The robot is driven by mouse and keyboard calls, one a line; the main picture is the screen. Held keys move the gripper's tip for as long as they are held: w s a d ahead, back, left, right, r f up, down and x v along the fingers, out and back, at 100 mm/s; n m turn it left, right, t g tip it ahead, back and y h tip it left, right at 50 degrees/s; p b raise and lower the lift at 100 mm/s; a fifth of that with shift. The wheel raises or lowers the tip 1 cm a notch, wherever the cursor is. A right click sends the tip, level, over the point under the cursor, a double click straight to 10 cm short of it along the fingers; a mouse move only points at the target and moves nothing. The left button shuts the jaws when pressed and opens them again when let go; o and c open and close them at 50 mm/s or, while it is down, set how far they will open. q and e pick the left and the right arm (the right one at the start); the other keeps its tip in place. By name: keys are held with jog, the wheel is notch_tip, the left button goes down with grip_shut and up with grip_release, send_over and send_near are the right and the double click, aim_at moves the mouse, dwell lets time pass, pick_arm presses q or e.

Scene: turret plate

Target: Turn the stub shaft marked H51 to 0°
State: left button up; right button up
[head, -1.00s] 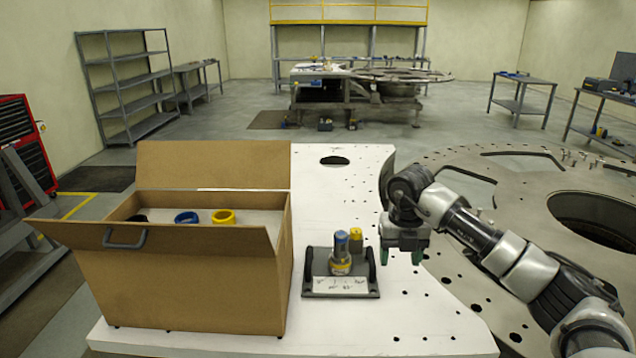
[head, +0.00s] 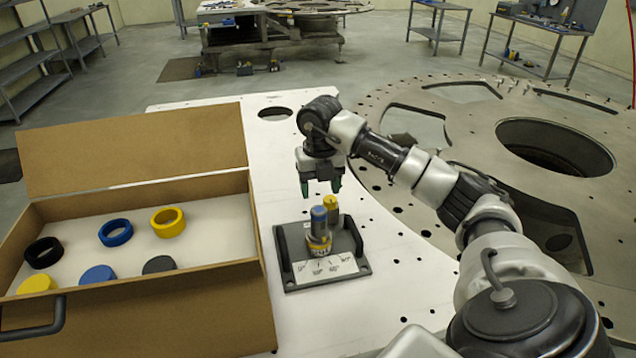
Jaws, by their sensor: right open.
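A dark grey fixture (head: 354,262) with two side handles lies on the white plate. It carries a stub shaft with a blue top (head: 318,218) and a yellow ring round its base. A yellow-topped shaft (head: 331,204) stands close behind it to the right. A white label (head: 325,267) with angle marks lies in front of the blue-topped shaft. The marking H51 and the shaft's exact angle cannot be read. My right gripper (head: 321,191) is open and empty, pointing down, just behind and above the shafts and apart from them. My left gripper is out of view.
An open cardboard box (head: 180,310) stands left of the fixture, holding black, blue and yellow rings and several round pieces. A large drilled turret plate (head: 460,118) with a round opening lies at the right. The white plate (head: 400,290) is clear right of the fixture.

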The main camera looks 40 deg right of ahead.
aim_at(319, 209)
jog(key=f, duration=0.1)
jog(key=f+b, duration=0.2)
jog(key=f, duration=0.1)
jog(key=shift+w, duration=0.25)
jog(key=shift+s+f+b, duration=0.1)
jog(key=shift+f+b, duration=0.65)
jog(key=shift+f, duration=0.05)
jog(key=shift+f+b, duration=0.45)
jog(key=shift+f, duration=0.4)
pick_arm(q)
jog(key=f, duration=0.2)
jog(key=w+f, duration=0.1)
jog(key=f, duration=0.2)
pick_arm(e)
jog(key=shift+c, duration=0.2)
jog(key=c, duration=0.7)
jog(key=shift+o, duration=0.2)
